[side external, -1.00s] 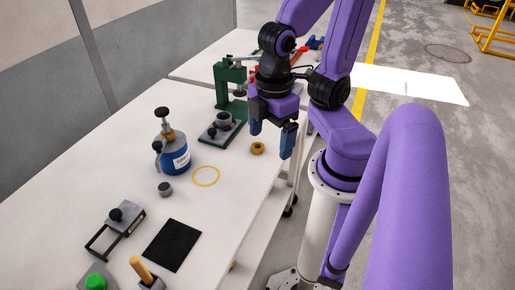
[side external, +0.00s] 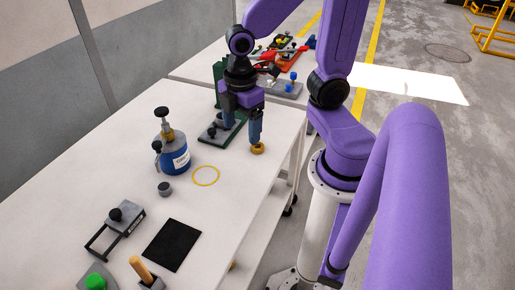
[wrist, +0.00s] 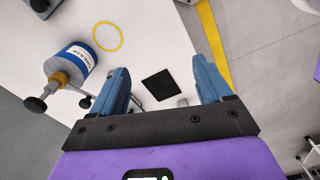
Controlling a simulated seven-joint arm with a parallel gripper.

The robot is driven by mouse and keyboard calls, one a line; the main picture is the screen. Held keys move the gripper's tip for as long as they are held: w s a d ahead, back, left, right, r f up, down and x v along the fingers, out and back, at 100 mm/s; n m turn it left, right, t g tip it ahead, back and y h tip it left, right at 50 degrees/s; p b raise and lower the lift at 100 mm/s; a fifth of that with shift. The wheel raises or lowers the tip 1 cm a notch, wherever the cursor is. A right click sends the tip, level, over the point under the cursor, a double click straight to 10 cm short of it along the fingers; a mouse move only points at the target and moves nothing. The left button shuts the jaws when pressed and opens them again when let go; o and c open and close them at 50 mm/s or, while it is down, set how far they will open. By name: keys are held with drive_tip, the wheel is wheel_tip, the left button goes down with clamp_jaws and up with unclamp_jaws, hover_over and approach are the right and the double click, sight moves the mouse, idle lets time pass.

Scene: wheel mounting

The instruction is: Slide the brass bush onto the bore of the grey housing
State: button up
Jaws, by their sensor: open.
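The brass bush (side external: 257,149) lies on the white table near its right edge, in the side view. My gripper (side external: 242,134) is open and points down, with its fingers apart and nothing seen between them. Its right finger overlaps the top of the bush in this view; I cannot tell whether they touch. A grey part with a dark knob (side external: 212,132), likely the housing, sits on the green press base and is partly hidden by the left finger. The wrist view shows both fingers of my gripper (wrist: 165,78) spread wide; I cannot make out the bush there.
A blue grease can (side external: 175,158) stands left of a yellow ring (side external: 206,184). A small grey cylinder (side external: 164,189), a black mat (side external: 172,245) and a dark-framed tool (side external: 117,226) lie nearer the camera. The green press (side external: 219,75) is behind my gripper. The table between ring and bush is clear.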

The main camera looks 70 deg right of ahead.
drive_tip(key=w+d+f+n, duration=0.2)
drive_tip(key=w+d+f, duration=0.2)
drive_tip(key=w+d, duration=0.45)
drive_tip(key=n, duration=0.2)
hover_over(257, 146)
drive_tip(key=f, duration=1.6)
drive_tip(key=shift+w+d, duration=0.25)
drive_tip(key=shift+d, duration=0.1)
drive_tip(key=shift+s+a+f, duration=0.15)
drive_tip(key=shift+s+f, duration=0.05)
drive_tip(key=shift+f, duration=0.7)
drive_tip(key=shift+s+a+f, duration=0.1)
drive_tip(key=shift+s+f, duration=0.1)
drive_tip(key=shift+f, duration=0.65)
drive_tip(key=shift+w+f, duration=0.1)
drive_tip(key=shift+f, duration=0.8)
drive_tip(key=c, duration=1.1)
